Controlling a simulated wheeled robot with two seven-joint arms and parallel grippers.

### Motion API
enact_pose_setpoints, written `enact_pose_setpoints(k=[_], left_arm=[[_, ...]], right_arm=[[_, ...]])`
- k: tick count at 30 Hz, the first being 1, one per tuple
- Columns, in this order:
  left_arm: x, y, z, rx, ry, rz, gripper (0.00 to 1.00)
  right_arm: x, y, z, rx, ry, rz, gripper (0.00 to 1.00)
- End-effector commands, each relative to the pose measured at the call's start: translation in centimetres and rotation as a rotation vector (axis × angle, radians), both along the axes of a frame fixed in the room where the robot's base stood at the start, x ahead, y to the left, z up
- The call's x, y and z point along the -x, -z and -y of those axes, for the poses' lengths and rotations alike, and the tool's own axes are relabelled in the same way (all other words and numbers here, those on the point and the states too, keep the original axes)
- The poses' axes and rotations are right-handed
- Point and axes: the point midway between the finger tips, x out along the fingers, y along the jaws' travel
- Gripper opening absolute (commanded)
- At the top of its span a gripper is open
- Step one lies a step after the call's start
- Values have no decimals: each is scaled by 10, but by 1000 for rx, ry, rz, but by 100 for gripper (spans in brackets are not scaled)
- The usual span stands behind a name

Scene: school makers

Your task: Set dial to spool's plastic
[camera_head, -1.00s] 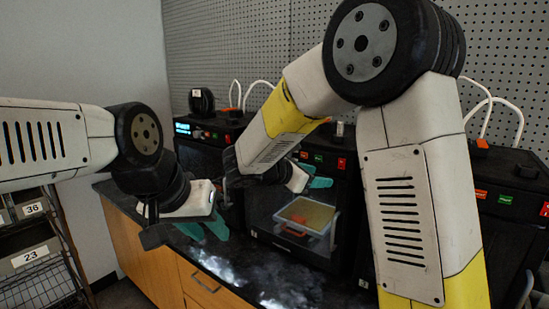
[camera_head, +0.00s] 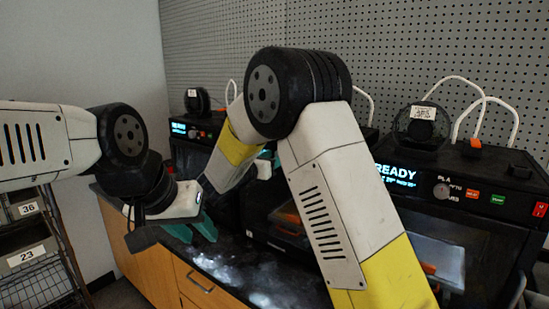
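The near right printer (camera_head: 475,215) has a lit display (camera_head: 397,176) reading READY with smaller text below. Its round dial (camera_head: 441,190) is beside PLA and other small labels; I cannot tell where the dial points. A dark spool (camera_head: 420,123) with a white label stands on top; its text is too small to read. My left gripper (camera_head: 192,230) hangs over the counter at left, its teal fingers slightly apart and empty, far from the dial. My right gripper (camera_head: 270,157) is mostly hidden behind its own arm; only bits of teal show.
A far left printer (camera_head: 197,130) has a lit display and a spool (camera_head: 197,100) on top. My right arm covers the middle printer. The black counter (camera_head: 235,270) is bare in front of the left gripper. A wire rack (camera_head: 35,255) stands at left.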

Motion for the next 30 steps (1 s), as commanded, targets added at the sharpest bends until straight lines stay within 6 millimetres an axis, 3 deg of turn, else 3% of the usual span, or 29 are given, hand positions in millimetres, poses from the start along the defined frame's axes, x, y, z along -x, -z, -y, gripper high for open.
enact_pose_setpoints(k=[7, 15, 30], left_arm=[[0, 0, 0, 0, 0, 0, 36], [0, 0, 0, 0, 0, 0, 36], [0, 0, 0, 0, 0, 0, 36]], right_arm=[[-1, 0, 1, -1, 0, -1, 51], [-1, 0, 1, -1, 0, 0, 0], [-1, 0, 0, 84, 0, -64, 0]])
